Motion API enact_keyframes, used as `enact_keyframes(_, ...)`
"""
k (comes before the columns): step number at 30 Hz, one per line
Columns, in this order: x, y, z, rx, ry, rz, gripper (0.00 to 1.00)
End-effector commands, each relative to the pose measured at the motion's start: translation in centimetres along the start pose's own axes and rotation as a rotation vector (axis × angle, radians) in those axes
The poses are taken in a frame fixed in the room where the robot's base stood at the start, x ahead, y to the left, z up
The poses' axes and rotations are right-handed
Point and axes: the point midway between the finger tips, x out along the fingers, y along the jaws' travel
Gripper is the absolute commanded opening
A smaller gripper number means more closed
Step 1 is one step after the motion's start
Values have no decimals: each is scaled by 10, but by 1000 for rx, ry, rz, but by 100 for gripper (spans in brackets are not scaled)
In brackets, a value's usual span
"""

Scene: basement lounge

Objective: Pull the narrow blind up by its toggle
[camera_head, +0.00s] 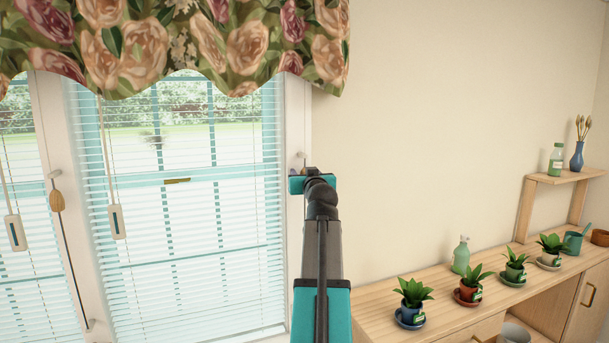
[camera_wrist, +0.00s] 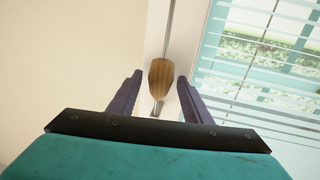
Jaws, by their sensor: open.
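A wooden toggle (camera_wrist: 159,74) sits on a thin grey cord or rod in the wrist view. It lies between the dark fingers of my gripper (camera_wrist: 160,84), with a gap on each side. My gripper is open and holds nothing. In the head view my gripper (camera_head: 311,183) is at the white frame on the right side of the window and hides most of the toggle. The blind beside it (camera_head: 230,200) hangs lowered, with light slats. Another blind (camera_head: 25,275) is cut off at the left edge. I cannot tell which is the narrow one.
Another wooden toggle (camera_head: 56,201) hangs on a cord between the blinds. White pulls hang before each blind (camera_head: 15,232) (camera_head: 116,222). A floral valance (camera_head: 190,45) is above. A wooden sideboard (camera_head: 375,322) with potted plants and a spray bottle (camera_head: 461,256) stands at right.

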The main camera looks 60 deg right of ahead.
Motion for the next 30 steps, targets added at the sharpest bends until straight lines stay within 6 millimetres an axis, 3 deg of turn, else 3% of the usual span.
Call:
enact_keyframes(3, 0, 0, 0, 0, 0, 0, 41)
enact_keyframes(11, 0, 0, 0, 0, 0, 0, 0)
enact_keyframes(22, 0, 0, 7, 1, -1, -1, 0)
enact_keyframes(30, -1, 0, 32, 1, -4, -1, 0)
